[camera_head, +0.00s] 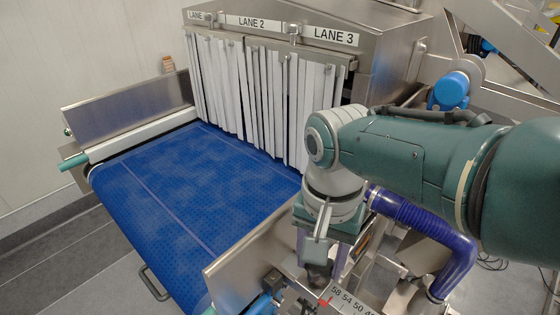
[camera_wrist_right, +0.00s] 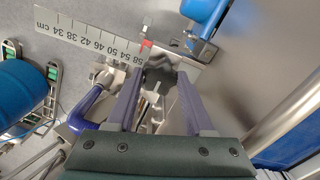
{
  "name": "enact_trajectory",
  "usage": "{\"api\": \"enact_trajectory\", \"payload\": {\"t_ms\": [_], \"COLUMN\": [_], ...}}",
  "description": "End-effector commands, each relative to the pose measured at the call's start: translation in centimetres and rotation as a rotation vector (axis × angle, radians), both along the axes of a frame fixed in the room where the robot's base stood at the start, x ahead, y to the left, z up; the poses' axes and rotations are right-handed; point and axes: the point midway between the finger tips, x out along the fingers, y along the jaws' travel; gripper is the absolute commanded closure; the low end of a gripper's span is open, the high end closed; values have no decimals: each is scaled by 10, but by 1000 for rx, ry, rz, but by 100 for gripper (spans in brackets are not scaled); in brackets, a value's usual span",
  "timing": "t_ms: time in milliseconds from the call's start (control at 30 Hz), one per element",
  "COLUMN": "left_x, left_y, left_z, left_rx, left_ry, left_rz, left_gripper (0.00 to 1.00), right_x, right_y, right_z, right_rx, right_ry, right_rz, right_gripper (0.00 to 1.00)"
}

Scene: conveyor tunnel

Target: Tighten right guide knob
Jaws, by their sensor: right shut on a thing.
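The right guide knob, a dark lobed knob (camera_head: 318,273), sits beside the scale at the near right of the conveyor. In the right wrist view the knob (camera_wrist_right: 160,76) lies between the tips of two purple fingers. My right gripper (camera_head: 319,262) points down and is shut on the knob; it also shows in the right wrist view (camera_wrist_right: 158,88). The right metal guide rail (camera_head: 250,250) runs along the right belt edge. A red pointer (camera_head: 323,302) lies by the white centimetre scale (camera_head: 357,303), which also shows in the right wrist view (camera_wrist_right: 85,46). My left gripper is out of view.
The blue belt (camera_head: 190,185) is empty and leads under white strip curtains (camera_head: 235,90) of a steel tunnel marked with lane labels. The left guide rail (camera_head: 125,105) stands across the belt. A purple-blue hose (camera_head: 425,225) and a blue motor (camera_head: 452,90) are close to my right arm.

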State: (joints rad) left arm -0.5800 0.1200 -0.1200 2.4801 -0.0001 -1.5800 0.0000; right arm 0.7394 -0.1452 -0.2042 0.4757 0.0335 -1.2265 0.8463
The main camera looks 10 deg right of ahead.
Motion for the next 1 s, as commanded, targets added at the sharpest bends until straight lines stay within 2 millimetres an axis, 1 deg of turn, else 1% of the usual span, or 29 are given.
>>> {"api": "enact_trajectory", "payload": {"t_ms": [33, 67, 300, 533, 633, 767, 900, 1000], "left_x": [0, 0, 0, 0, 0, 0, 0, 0], "left_y": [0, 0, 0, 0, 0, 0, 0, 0], "left_z": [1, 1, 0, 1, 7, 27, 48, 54], "left_rx": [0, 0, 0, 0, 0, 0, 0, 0], "left_ry": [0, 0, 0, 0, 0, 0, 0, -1], "left_rz": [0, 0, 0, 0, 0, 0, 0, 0], "left_gripper": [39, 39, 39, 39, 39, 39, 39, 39], "right_x": [0, 0, 0, 0, 1, 0, 0, 0], "right_y": [1, 1, 0, 0, 0, 0, 0, 0], "right_z": [1, 1, 1, 1, 9, 32, 63, 78], "right_rx": [3, 3, 1, 1, 1, 1, 3, 2], "right_ry": [2, 2, 0, -1, -2, -2, -3, -3], "right_rz": [-1, -1, 0, 0, 0, 0, 0, 0], "right_gripper": [100, 44, 18, 18, 18, 18, 18, 18]}}
